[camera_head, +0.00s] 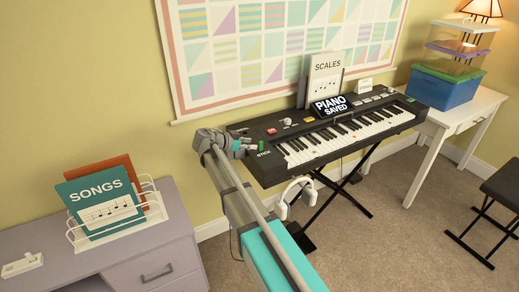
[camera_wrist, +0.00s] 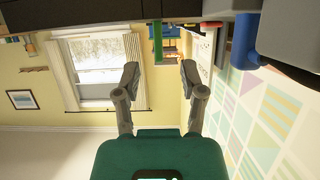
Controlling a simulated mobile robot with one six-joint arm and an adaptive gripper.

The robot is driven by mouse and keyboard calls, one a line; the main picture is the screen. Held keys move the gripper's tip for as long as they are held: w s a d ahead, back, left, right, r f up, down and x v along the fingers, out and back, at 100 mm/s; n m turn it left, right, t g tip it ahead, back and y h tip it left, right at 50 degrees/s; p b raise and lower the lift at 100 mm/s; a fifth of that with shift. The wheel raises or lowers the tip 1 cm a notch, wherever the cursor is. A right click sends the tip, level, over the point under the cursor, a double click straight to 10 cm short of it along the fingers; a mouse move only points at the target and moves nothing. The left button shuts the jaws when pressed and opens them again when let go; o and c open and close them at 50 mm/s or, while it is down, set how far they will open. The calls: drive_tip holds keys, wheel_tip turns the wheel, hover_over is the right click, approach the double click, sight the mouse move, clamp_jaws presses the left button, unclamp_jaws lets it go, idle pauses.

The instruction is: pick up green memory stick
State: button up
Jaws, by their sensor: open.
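The green memory stick (camera_head: 260,146) is a small green upright piece at the left end of the black keyboard (camera_head: 268,175), beside a label reading STICK. My gripper (camera_head: 246,143) is just left of it, with its fingers pointing towards it. In the wrist view my gripper (camera_wrist: 160,70) is open, with nothing between its fingers. A narrow green upright piece (camera_wrist: 158,42) shows ahead between the fingertips and looks like the stick. Whether the fingers touch it cannot be told.
The keyboard carries a PIANO SAVED screen (camera_head: 331,105), a SCALES book (camera_head: 325,76) and small coloured items. White headphones (camera_head: 296,194) hang below its front. A wall chart (camera_head: 270,50) is behind. A desk (camera_head: 125,265) with a SONGS book (camera_head: 104,208) stands left.

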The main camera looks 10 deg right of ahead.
sight(261, 145)
drive_tip(key=shift+d, duration=0.1)
drive_tip(key=shift+b+x, duration=1)
drive_tip(key=shift+x, duration=1.55)
drive_tip(key=shift+s, duration=0.15)
clamp_jaws()
